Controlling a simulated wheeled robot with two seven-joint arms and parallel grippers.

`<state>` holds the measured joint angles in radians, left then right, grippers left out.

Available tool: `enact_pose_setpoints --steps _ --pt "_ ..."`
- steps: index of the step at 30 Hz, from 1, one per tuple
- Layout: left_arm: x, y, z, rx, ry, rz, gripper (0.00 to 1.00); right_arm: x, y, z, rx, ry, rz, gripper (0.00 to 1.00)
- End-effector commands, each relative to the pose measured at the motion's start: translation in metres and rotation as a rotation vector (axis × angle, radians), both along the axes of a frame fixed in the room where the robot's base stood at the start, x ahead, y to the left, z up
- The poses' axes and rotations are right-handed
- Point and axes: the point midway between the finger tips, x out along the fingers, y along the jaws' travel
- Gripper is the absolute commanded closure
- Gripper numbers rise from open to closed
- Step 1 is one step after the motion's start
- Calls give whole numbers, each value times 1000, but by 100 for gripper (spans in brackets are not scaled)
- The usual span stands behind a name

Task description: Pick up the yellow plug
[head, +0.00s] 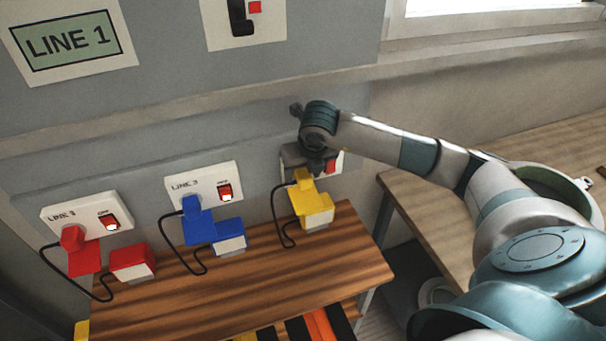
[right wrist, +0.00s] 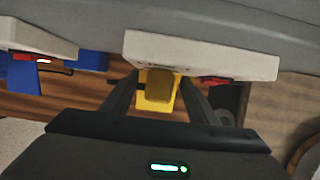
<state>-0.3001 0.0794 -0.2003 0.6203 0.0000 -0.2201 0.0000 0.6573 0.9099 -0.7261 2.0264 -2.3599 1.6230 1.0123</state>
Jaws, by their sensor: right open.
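The yellow plug (head: 303,184) sits at the rightmost white socket panel (head: 290,160), with a black cable hanging from it. A yellow block with a pale end (head: 314,208) is just below it. My right gripper (head: 318,164) is at this panel, close above the plug, and hides much of the panel. In the right wrist view, the gripper's two dark fingers (right wrist: 160,84) are apart, one on each side of the yellow plug (right wrist: 158,92). I cannot tell whether they touch it. My left gripper is not in view.
A blue plug (head: 195,215) and a red plug (head: 78,250) sit at two other socket panels to the left, with cables hanging. A wooden bench (head: 230,290) lies below them. A second table (head: 430,220) stands at the right under my arm. The grey wall is close behind.

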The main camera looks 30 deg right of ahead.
Motion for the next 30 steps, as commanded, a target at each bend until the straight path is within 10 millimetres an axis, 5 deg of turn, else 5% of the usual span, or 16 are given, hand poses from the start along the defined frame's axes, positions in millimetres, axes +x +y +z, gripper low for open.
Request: enact_pose_setpoints --steps 14,21,30 --pt "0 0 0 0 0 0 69 0 0 -2 0 0 1 47" --pt "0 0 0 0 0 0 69 0 0 -2 0 0 1 96" --pt "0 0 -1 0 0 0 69 1 -1 -1 0 0 0 96"
